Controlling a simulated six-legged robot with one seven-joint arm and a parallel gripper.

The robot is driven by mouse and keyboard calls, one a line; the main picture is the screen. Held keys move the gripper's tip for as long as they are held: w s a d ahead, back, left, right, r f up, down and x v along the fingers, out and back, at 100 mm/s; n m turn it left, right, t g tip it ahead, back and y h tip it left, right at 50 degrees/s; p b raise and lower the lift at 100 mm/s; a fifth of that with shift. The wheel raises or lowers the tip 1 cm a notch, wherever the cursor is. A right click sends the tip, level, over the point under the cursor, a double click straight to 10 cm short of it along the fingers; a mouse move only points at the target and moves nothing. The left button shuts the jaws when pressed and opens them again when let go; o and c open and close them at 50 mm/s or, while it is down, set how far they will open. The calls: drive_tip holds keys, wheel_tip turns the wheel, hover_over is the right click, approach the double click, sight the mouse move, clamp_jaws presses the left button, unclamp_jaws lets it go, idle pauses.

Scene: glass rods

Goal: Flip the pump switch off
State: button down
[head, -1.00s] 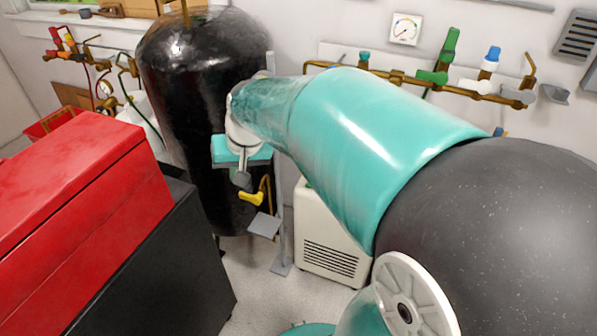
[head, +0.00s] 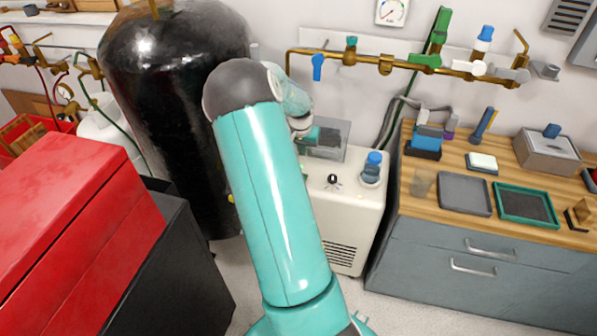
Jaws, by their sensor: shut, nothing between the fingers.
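A cream pump housing (head: 345,219) stands on the floor between the black tank and the bench. A small black switch (head: 333,179) with a pale base is on its upper face; it looks upright, but its setting is too small to tell. My gripper (head: 322,137) is at the back of the pump top, above and left of the switch and apart from it. It is shut and empty. Its fingers are hard to make out against a grey see-through box (head: 332,152), and I cannot tell whether they touch it. My arm hides the pump's left side.
A blue-capped bottle (head: 371,169) stands on the pump's right. A brass pipe with valves (head: 386,64) runs along the wall above. The wooden bench (head: 431,206) with trays is at right. The black tank (head: 170,110) and a red-topped cabinet (head: 75,215) are at left.

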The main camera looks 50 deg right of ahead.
drive_tip(key=x, duration=0.9)
drive_tip(key=a+x, duration=0.1)
drive_tip(key=x, duration=0.3)
drive_tip(key=shift+s+f, duration=0.25)
drive_tip(key=shift+f, duration=0.55)
drive_tip(key=shift+s+a+f, duration=0.15)
drive_tip(key=shift+a+f, duration=0.05)
drive_tip(key=shift+f, duration=0.3)
